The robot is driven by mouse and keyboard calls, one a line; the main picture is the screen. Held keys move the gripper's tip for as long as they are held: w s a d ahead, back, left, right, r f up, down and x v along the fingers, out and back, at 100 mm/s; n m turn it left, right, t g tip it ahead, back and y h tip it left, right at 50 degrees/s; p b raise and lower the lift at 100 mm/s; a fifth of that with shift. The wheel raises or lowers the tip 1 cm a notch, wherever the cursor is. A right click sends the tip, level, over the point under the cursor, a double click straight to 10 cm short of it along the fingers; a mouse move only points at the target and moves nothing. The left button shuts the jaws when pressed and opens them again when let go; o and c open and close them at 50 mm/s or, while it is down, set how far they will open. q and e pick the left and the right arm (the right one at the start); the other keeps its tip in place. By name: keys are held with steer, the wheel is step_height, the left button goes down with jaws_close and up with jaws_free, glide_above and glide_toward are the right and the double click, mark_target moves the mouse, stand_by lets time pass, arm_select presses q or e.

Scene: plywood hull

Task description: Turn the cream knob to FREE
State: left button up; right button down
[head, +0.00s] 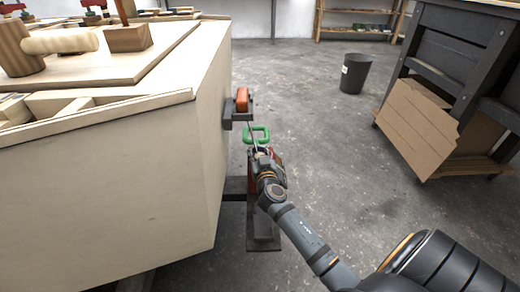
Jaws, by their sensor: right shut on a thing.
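My right gripper (262,152) is off the right end of the plywood hull, low beside a green handle (257,133). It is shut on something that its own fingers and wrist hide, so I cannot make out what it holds. I cannot pick out the cream knob or a FREE mark for certain. A pale cream bar (62,42) crosses a wooden post (16,48) on top of the hull at the far left, far from my right gripper. My left gripper is not in view.
The plywood hull (110,170) fills the left side. An orange block (242,99) sits on a dark bracket (238,117) at its end. A black bin (354,73) and a dark workbench (450,50) with cardboard (415,127) stand at right. The floor between is clear.

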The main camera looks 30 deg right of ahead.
steer(key=shift+w+a+n+t+y, duration=0.1)
steer(key=shift+a+n+t+y, duration=0.2)
steer(key=shift+n+y, duration=0.55)
steer(key=shift+a+n+t+y, duration=0.15)
steer(key=shift+n+t+y, duration=0.25)
steer(key=shift+y, duration=0.75)
steer(key=c, duration=1.1)
jaws_free()
steer(key=shift+c, duration=0.2)
steer(key=s+a, duration=0.1)
steer(key=s, duration=1.1)
steer(key=shift+a, duration=0.35)
